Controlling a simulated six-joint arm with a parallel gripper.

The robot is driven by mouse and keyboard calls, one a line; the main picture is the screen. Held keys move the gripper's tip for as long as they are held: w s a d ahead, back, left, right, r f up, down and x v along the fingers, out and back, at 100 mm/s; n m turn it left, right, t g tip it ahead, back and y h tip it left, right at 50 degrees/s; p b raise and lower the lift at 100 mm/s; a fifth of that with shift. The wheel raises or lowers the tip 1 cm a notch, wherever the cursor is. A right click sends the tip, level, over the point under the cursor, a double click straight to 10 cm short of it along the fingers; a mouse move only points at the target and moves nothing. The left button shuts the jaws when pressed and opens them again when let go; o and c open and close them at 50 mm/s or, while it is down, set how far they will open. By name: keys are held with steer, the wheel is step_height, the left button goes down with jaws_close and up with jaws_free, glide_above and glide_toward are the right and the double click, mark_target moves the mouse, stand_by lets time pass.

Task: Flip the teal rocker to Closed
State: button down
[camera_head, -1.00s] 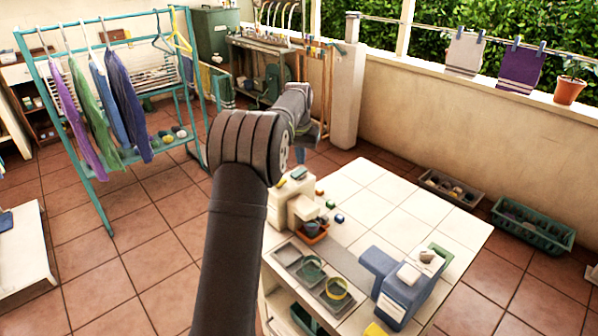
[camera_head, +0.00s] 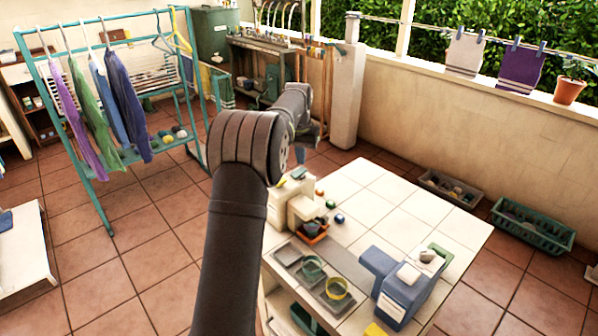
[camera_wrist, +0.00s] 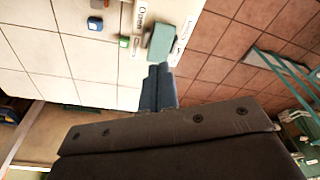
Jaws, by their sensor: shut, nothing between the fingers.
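The teal rocker (camera_wrist: 161,43) is a block on a pale surface in the wrist view, with printed labels beside it; I cannot read them surely. My gripper (camera_wrist: 157,72) is shut and empty, its blue-grey fingertips just below the rocker in the picture. I cannot tell whether they touch it. In the head view my gripper (camera_head: 300,153) is small, pointing down near the cream unit (camera_head: 303,208) at the back left of the tiled counter (camera_head: 395,205). My arm hides part of this area, and I cannot make out which way the rocker is tipped.
A blue-grey dispenser (camera_head: 402,290) stands at the counter's front right, and a tray with a yellow ring (camera_head: 338,289) at the front left. The counter's middle and back right are clear.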

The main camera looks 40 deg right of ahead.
mark_target(301, 170)
steer(key=shift+f, duration=1.45)
stand_by(0.6)
steer(key=shift+r, duration=3.55)
steer(key=shift+f, duration=0.1)
steer(key=shift+f, duration=3.3)
step_height(301, 170, up, 10)
steer(key=shift+a+r+n, duration=0.15)
steer(key=shift+a+n, duration=0.25)
